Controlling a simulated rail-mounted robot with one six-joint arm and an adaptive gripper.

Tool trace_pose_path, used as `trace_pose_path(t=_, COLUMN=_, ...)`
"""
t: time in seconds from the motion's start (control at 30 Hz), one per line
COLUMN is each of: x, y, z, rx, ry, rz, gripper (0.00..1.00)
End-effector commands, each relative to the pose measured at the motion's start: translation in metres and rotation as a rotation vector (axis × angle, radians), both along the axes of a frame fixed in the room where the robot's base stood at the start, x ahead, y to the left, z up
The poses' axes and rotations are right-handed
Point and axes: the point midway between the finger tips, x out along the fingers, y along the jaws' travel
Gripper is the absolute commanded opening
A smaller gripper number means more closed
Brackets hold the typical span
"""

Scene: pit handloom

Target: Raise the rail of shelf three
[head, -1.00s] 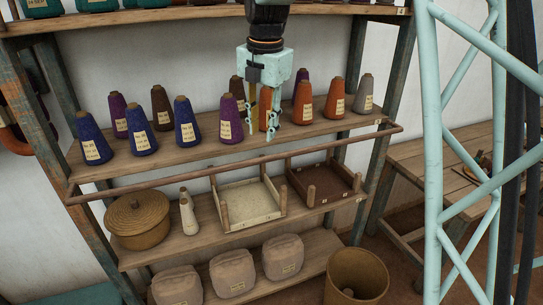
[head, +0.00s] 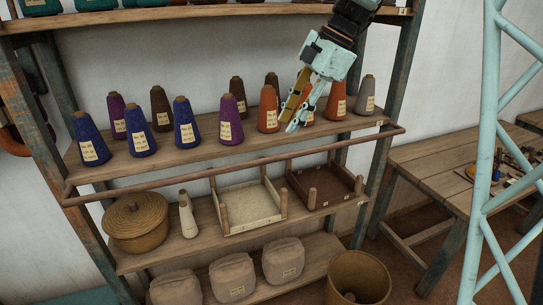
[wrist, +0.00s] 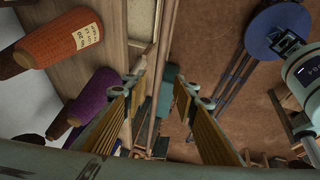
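The rail (head: 240,167) is a long thin wooden bar across the front of the shelf with the yarn cones. In the head view it runs in front of and a little below that shelf's board (head: 165,160), with a short end piece at each side. My gripper (head: 290,123) is tilted, in front of the orange cones and above the rail in the picture. Its fingers are apart with nothing between them, and they look clear of the rail. In the wrist view the open fingers (wrist: 160,85) point toward a long thin bar (wrist: 154,82) that looks like the rail.
Blue, purple, brown, orange and grey cones (head: 185,122) stand behind the rail. Below are a lidded basket (head: 136,224), a pale bobbin (head: 187,215), a cream tray (head: 254,226) and a brown tray (head: 340,201). A table (head: 440,175) stands at right.

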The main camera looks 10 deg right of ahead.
Motion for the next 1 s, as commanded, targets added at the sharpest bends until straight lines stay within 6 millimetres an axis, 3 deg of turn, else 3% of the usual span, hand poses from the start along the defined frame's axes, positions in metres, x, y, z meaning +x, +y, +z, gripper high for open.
trace_pose_path(t=0.57, x=0.0, y=0.005, z=-0.009, rx=-0.001, ry=0.001, rz=0.003, gripper=0.26)
trace_pose_path(t=1.0, x=0.004, y=0.025, z=-0.054, rx=-0.002, ry=0.002, rz=0.002, gripper=0.26)
